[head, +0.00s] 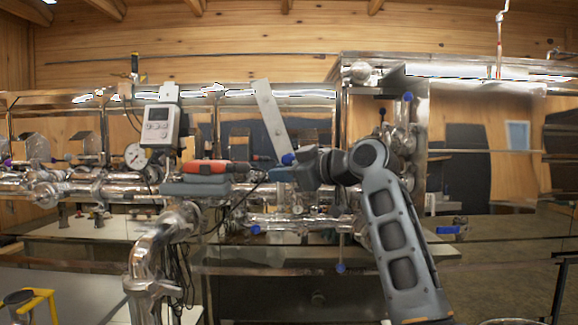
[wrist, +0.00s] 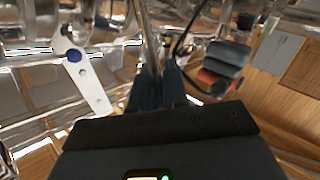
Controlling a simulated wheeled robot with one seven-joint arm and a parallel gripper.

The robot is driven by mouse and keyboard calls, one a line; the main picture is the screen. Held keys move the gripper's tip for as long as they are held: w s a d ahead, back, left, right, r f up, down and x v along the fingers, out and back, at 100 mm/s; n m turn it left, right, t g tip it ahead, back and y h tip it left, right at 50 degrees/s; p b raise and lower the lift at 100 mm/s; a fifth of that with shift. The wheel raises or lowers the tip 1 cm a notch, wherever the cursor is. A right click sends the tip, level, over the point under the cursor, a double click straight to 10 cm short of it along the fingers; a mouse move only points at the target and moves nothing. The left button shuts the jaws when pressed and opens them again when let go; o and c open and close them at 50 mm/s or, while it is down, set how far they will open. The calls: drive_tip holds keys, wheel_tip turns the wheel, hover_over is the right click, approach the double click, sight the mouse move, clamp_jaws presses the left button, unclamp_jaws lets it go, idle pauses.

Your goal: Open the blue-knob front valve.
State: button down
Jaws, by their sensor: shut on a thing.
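My gripper (head: 280,174) reaches in from the right in the head view, in front of the steel pipes. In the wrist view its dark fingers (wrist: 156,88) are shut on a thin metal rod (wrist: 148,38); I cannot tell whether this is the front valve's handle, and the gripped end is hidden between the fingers. A blue knob (head: 289,159) shows just above the gripper, by a pale flat bar (head: 270,118). A blue knob (wrist: 73,55) also shows left of the fingers in the wrist view. Other blue knobs hang lower, at left (head: 255,229) and on a downward lever (head: 341,268).
A red and grey tool-like object (head: 208,167) lies left of my gripper. A white meter (head: 158,125) and a round gauge (head: 135,156) stand further left. A large bent pipe (head: 147,260) rises at the front left. Steel pipework crowds the space around the gripper.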

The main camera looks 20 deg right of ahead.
drive_tip(key=shift+w+a+f+n+g+h+p, duration=0.2)
drive_tip(key=shift+w+a+f+g+h+p, duration=0.25)
drive_tip(key=shift+h+p, duration=0.5)
drive_tip(key=shift+w+a+f+n+g+h+p, duration=0.25)
drive_tip(key=shift+a+f+h+p, duration=0.25)
drive_tip(key=shift+a+h+p, duration=0.45)
drive_tip(key=shift+w+a+f+n+g+h+p, duration=0.15)
drive_tip(key=shift+w+a+f+g+h+p, duration=0.3)
drive_tip(key=shift+h+p, duration=0.5)
drive_tip(key=shift+s+d, duration=0.1)
drive_tip(key=c, duration=1.2)
unclamp_jaws()
drive_tip(key=b+v, duration=0.1)
drive_tip(key=v, duration=0.6)
drive_tip(key=shift+s, duration=0.35)
drive_tip(key=shift+r, duration=0.1)
